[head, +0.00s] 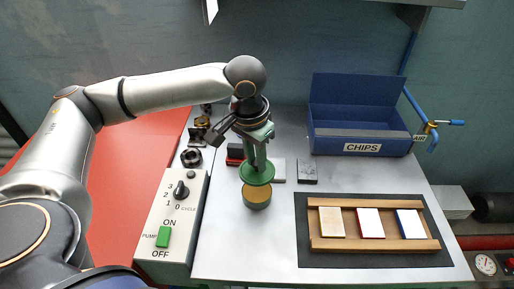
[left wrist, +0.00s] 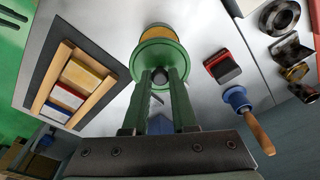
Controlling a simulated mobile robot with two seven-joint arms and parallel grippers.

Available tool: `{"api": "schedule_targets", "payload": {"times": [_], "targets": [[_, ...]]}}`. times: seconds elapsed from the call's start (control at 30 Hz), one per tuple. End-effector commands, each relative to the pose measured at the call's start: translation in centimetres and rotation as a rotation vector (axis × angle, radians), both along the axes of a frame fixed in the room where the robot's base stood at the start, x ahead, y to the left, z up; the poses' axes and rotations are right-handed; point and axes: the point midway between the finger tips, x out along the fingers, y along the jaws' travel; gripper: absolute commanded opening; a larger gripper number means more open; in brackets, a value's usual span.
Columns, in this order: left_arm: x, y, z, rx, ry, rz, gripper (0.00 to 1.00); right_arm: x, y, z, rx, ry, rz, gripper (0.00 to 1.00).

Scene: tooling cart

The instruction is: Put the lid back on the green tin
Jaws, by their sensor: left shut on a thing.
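The green lid (head: 257,173) is a round disc with a dark knob (left wrist: 160,74). My left gripper (head: 259,160) points down and is shut on the lid's knob, which shows between its two fingers in the left wrist view (left wrist: 160,75). The green tin (head: 257,201) stands open on the cart top, its inside gold-brown. The lid looks roughly level and hides the back part of the tin's mouth in the head view. In the left wrist view the tin (left wrist: 157,32) shows past the lid's edge. The lid appears above the tin, not seated on it. My right gripper is not in view.
A wooden rack (head: 374,244) with several coloured tiles lies on a dark mat at right. A blue CHIPS bin (head: 360,133) stands behind. A control box (head: 172,222) is at left. A red-and-black block (left wrist: 221,67) and a wooden-handled brush (left wrist: 247,112) lie near the tin.

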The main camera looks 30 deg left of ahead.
Motion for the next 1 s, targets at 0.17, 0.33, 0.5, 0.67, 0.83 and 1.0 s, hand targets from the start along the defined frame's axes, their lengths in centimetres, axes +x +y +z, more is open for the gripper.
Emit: {"api": "schedule_targets", "payload": {"times": [0.17,0.33,0.5,0.67,0.83,1.0], "targets": [[0.0,0.0,-0.8,0.000,0.000,-0.002,0.00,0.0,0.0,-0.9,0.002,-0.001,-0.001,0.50],[0.0,0.0,-1.7,-0.001,-0.001,-0.001,0.00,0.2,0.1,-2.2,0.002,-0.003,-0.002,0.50],[0.0,0.0,-3.0,0.000,-0.002,0.000,0.00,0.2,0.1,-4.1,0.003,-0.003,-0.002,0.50],[0.0,0.0,-4.3,0.000,-0.001,0.000,0.00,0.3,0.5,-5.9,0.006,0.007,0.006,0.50],[-0.1,0.0,-5.2,-0.001,0.003,0.000,0.00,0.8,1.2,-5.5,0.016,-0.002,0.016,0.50],[0.0,0.0,-6.2,-0.001,0.002,0.000,0.00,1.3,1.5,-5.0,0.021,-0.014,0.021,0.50]]}}
